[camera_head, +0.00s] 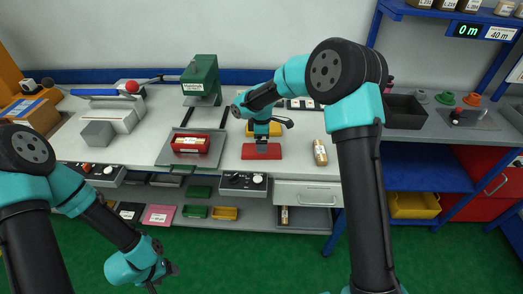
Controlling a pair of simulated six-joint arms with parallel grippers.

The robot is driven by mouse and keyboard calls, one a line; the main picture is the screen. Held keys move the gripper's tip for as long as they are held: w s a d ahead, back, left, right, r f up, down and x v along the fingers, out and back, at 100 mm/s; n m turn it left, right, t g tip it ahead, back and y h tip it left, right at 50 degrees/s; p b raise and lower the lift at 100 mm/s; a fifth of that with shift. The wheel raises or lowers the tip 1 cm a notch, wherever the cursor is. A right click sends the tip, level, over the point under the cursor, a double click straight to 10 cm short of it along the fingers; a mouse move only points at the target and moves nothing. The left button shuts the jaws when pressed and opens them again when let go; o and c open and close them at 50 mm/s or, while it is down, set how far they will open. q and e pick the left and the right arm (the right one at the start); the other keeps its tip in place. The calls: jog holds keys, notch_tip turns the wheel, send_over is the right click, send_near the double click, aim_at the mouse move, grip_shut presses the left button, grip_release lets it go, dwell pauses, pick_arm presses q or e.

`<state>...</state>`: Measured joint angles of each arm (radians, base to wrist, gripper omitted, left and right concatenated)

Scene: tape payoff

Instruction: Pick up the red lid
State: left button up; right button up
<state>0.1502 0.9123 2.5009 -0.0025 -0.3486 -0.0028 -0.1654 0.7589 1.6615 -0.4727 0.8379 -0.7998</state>
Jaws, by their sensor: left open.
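The red lid (249,153) is a flat red piece lying on the pale bench, near its front edge at the picture's middle. My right gripper (262,149) points down directly over the lid and hides part of it. I cannot tell whether it touches the lid or whether its jaws are open or shut. My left gripper (162,278) is open and empty, low at the left, in front of the bench and far from the lid.
A red labelled box (190,143) sits on a grey tray (167,155) left of the lid. A green press (203,78) stands behind it.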

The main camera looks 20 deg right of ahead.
notch_tip(320, 180, down, 5)
jog(key=shift+s+r, duration=0.1)
jog(key=shift+r, duration=0.1)
dwell(0.4)
jog(key=c, duration=0.8)
jog(key=shift+r, duration=0.1)
jog(key=shift+r, duration=1.3)
jog(key=s+a, duration=0.1)
jog(key=s, duration=0.4)
jog(key=s+a+r, duration=0.1)
jog(key=s+a, duration=0.1)
jog(key=s, duration=0.3)
jog(key=s+a+r, duration=0.1)
jog(key=s, duration=0.4)
jog(key=shift+s+a+r, duration=0.15)
jog(key=shift+s+a, duration=0.1)
jog(key=shift+w, duration=0.1)
